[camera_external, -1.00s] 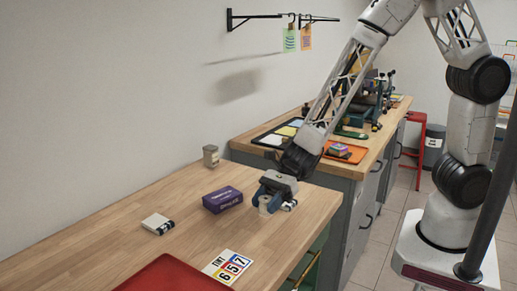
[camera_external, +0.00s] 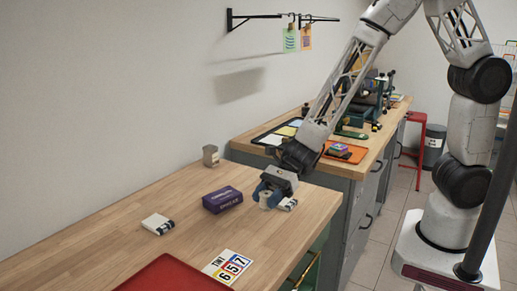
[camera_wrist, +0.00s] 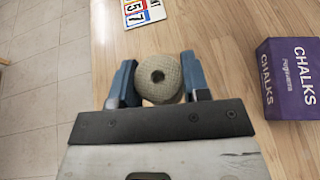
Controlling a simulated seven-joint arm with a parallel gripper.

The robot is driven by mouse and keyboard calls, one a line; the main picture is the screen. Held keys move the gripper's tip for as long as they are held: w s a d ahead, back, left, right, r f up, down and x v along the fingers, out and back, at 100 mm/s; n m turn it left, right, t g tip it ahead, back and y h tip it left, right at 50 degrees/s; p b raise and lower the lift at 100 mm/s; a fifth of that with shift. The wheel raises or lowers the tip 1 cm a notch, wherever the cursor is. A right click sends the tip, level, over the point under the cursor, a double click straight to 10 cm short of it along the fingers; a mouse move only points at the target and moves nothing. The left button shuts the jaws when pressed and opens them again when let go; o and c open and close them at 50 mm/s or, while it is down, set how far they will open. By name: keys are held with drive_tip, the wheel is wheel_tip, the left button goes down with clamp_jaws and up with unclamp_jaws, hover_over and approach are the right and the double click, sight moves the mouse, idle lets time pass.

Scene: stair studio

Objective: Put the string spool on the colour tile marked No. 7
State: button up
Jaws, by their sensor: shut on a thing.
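In the external view the spool (camera_external: 267,199) shows below my gripper (camera_external: 269,194), near the right edge of the wooden bench. Whether it is clear of the bench is hard to tell. The tint card (camera_external: 228,267) lies flat by the red tray, with numbered tiles 6, 5 and 7. Tile No. 7 (camera_external: 241,262) is blue-edged and uncovered. The card also shows in the wrist view (camera_wrist: 143,11).
A purple chalk box (camera_external: 222,199) stands left of my gripper. A small white block (camera_external: 157,223) lies farther left, and another pale block (camera_external: 288,204) lies beside the gripper. A grey container (camera_external: 210,155) stands near the wall. The red tray (camera_external: 170,278) is at the front. Bench between is clear.

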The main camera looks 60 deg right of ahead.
drive_tip(key=w+d+r+m+t+h, duration=0.1)
drive_tip(key=w+d+r+m+t, duration=0.15)
drive_tip(key=d, duration=0.45)
drive_tip(key=w+d+r+m+t, duration=0.1)
drive_tip(key=w+d, duration=0.2)
drive_tip(key=d, duration=0.5)
wheel_tip(320, 180, up, 6)
drive_tip(key=m+t+h, duration=0.7)
drive_tip(key=m, duration=0.2)
hover_over(339, 146)
drive_tip(key=shift+w+d, duration=0.1)
drive_tip(key=shift+d, duration=0.1)
drive_tip(key=shift+t, duration=0.25)
drive_tip(key=shift+f, duration=2.2)
drive_tip(key=shift+f, duration=1.8)
